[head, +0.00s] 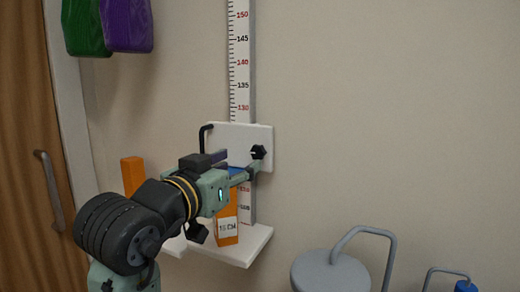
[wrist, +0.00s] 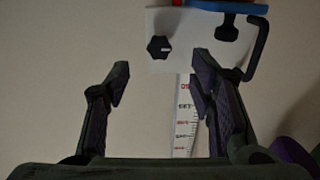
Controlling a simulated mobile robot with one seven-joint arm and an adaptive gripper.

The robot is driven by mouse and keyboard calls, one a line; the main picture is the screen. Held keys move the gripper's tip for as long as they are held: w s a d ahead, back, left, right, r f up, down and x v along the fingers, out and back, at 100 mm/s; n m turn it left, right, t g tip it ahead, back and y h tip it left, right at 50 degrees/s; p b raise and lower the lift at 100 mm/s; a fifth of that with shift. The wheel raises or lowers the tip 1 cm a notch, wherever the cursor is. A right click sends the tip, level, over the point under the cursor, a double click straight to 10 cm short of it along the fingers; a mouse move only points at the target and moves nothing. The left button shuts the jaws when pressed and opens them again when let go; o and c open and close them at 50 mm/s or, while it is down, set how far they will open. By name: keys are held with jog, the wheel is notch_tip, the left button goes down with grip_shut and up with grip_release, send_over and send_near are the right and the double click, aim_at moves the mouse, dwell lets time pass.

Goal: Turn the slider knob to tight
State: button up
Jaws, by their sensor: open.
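The slider knob (head: 258,152) is small, black and lobed, on the right of a white slider plate (head: 266,133). In the wrist view the knob (wrist: 158,47) shows a light pointer line, lying roughly level; no tight mark can be read. My gripper (head: 236,164) is in front of the plate, left of and slightly below the knob in the head view. In the wrist view my gripper (wrist: 161,75) is open, with the knob beyond the fingertips and between their lines. Nothing is held, and the fingers look apart from the knob.
A vertical ruler (head: 239,70) runs behind the plate. A grey lidded can (head: 330,273) stands lower right. Wall right of the plate is clear.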

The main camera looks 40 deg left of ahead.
aim_at(256, 153)
jog(key=p+x, duration=0.2)
jog(key=x, duration=0.5)
jog(key=shift+w, duration=0.25)
jog(key=shift+c, duration=0.4)
grip_shut()
